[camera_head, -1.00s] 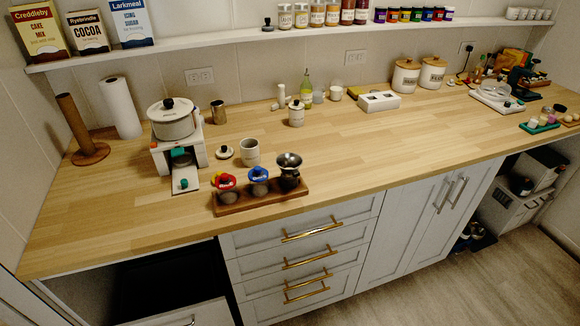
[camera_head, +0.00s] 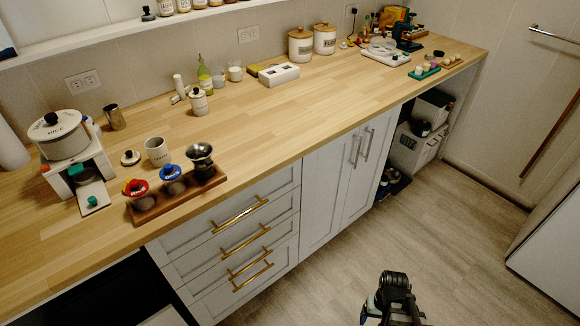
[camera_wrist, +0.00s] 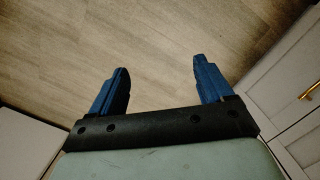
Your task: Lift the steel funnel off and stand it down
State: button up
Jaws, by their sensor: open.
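The steel funnel (camera_head: 200,151) sits on top of a dark jar at the right end of a wooden rack (camera_head: 150,214) on the counter, near its front edge. Beside it in the rack stand a jar with a blue top (camera_head: 171,174) and a jar with a red top (camera_head: 135,189). My gripper is open and empty in the wrist view (camera_wrist: 160,88), its two blue fingers apart above the bare floor. In the head view only part of my arm shows, at the bottom right, well away from the counter and the funnel.
A cream cup (camera_head: 157,151) and a small lid (camera_head: 130,158) lie behind the rack. The counter (camera_head: 290,115) right of the rack is clear. Drawers with brass handles (camera_head: 240,214) face the floor.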

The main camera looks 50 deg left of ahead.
jog(key=a+r+n+t+y, duration=0.1)
jog(key=a+r, duration=0.4)
jog(key=a, duration=0.3)
jog(key=a+r+n+t+y, duration=0.1)
jog(key=a+r+n, duration=0.1)
jog(key=a+r, duration=0.55)
notch_tip(320, 180, up, 44)
jog(key=n+y, duration=0.5)
jog(key=n, duration=0.1)
send_over(207, 159)
jog(key=d, duration=0.4)
jog(key=shift+n+g+h, duration=0.4)
jog(key=shift+n+h, duration=0.2)
jog(key=shift+h, duration=0.2)
jog(key=f, duration=0.6)
jog(key=a+f, duration=0.1)
jog(key=f, duration=0.1)
jog(key=shift+s+f, duration=0.1)
jog(key=shift+f, duration=0.3)
jog(key=shift+a+f, duration=0.7)
jog(key=shift+f, duration=0.2)
jog(key=shift+a+f, duration=0.7)
jog(key=shift+f, duration=0.15)
jog(key=shift+a+f, duration=0.2)
jog(key=shift+f, duration=0.3)
grip_shut()
